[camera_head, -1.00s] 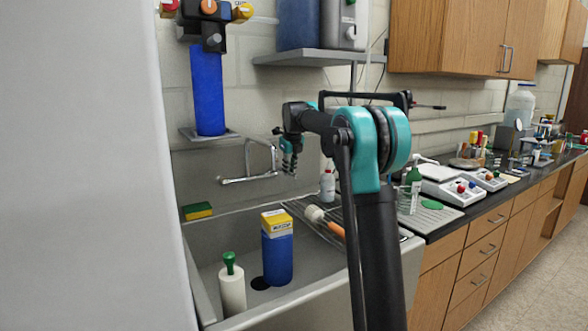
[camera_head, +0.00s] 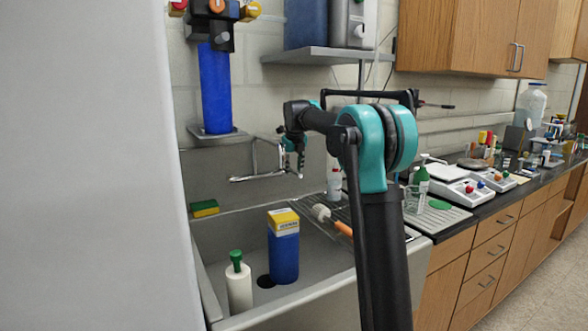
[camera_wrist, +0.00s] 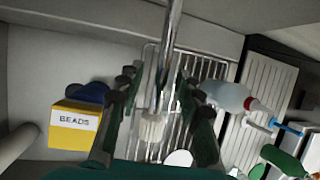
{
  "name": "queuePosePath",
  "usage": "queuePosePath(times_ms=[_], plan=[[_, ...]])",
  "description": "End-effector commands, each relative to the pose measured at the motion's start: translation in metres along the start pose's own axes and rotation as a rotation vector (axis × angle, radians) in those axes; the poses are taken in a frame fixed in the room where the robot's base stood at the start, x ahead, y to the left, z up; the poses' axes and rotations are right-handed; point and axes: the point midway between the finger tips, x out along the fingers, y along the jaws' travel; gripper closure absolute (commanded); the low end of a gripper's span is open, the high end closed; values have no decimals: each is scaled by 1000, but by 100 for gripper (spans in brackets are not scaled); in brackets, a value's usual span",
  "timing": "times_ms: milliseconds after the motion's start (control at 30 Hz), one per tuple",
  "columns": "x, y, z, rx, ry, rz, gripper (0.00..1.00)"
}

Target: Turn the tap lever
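The chrome tap (camera_head: 258,176) is on the wall behind the sink, with a bent pipe and a long horizontal spout. I cannot clearly tell its lever from its pipework. My gripper (camera_head: 296,172) points down just right of the tap, above the back of the sink. In the wrist view, my gripper (camera_wrist: 158,82) is open, its two dark fingers spread apart. A shiny chrome bar (camera_wrist: 172,45) of the tap runs from the top edge down into the space between the fingers. I cannot tell whether either finger touches it.
The sink (camera_head: 223,268) holds a blue-and-yellow beads box (camera_head: 284,250) and a white bottle with a green cap (camera_head: 238,284). A yellow-green sponge (camera_head: 204,208) sits on the left ledge. A white bottle (camera_head: 334,182) stands near the wire rack, right of my gripper. A shelf (camera_head: 318,55) hangs above.

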Motion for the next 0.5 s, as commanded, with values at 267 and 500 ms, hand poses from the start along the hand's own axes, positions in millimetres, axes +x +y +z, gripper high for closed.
queuePosePath(times_ms=[267, 500], plan=[[-2, 0, 0, 0, 0, -1, 64], [-36, 0, 0, -1, 0, -1, 64]])
